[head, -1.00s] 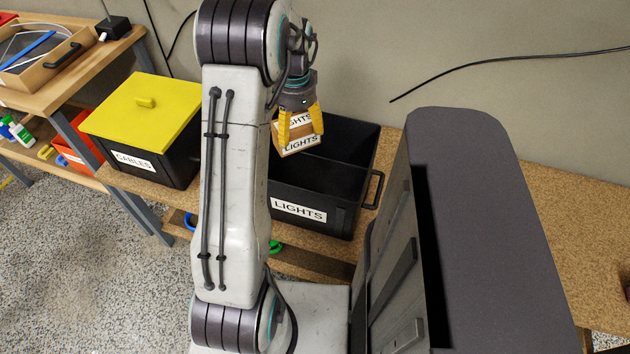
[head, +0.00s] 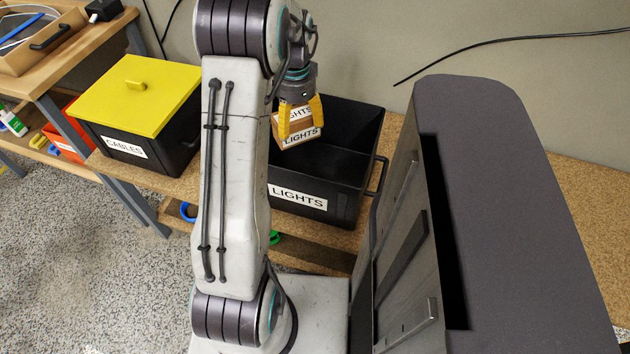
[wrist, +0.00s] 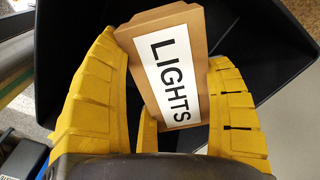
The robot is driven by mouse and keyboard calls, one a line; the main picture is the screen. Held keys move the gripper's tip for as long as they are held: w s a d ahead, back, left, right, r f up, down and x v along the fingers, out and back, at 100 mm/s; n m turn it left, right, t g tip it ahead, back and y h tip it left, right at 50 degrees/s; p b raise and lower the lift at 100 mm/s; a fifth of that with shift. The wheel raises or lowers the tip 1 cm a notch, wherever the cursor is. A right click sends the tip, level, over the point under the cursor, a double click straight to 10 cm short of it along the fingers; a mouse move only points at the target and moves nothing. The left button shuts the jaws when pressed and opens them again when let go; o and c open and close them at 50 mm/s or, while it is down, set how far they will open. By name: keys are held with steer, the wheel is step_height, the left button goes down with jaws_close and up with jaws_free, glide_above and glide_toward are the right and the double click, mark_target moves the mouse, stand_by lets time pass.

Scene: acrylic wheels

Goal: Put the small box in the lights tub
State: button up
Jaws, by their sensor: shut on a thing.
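The small box (head: 303,138) is brown cardboard with white LIGHTS labels. My gripper (head: 300,115) has yellow fingers and is shut on it, one finger on each side. In the wrist view the box (wrist: 168,65) sits between the fingers of my gripper (wrist: 170,110), slightly tilted. The lights tub (head: 335,185) is black, open-topped and labelled LIGHTS on its front. The box is held over the tub's opening, towards its left part. In the wrist view the dark inside of the tub (wrist: 265,45) shows behind the box. My arm hides the tub's left end.
A black tub with a yellow lid (head: 140,95), labelled CABLES, stands to the left on the same shelf. A wooden tray (head: 45,45) is on a bench at the far left. A red bin (head: 65,140) sits below. A black cable (head: 500,45) runs along the wall.

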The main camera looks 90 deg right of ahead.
mark_target(297, 130)
steer(key=shift+f+b, duration=2.1)
steer(key=shift+f, duration=0.65)
steer(key=shift+f+b, duration=1.55)
steer(key=shift+f, duration=3.2)
steer(key=shift+f, duration=0.1)
steer(key=o, duration=1.2)
steer(key=shift+o, duration=0.2)
step_height(297, 130, up, 12)
steer(key=p, duration=0.3)
steer(key=shift+p, duration=0.35)
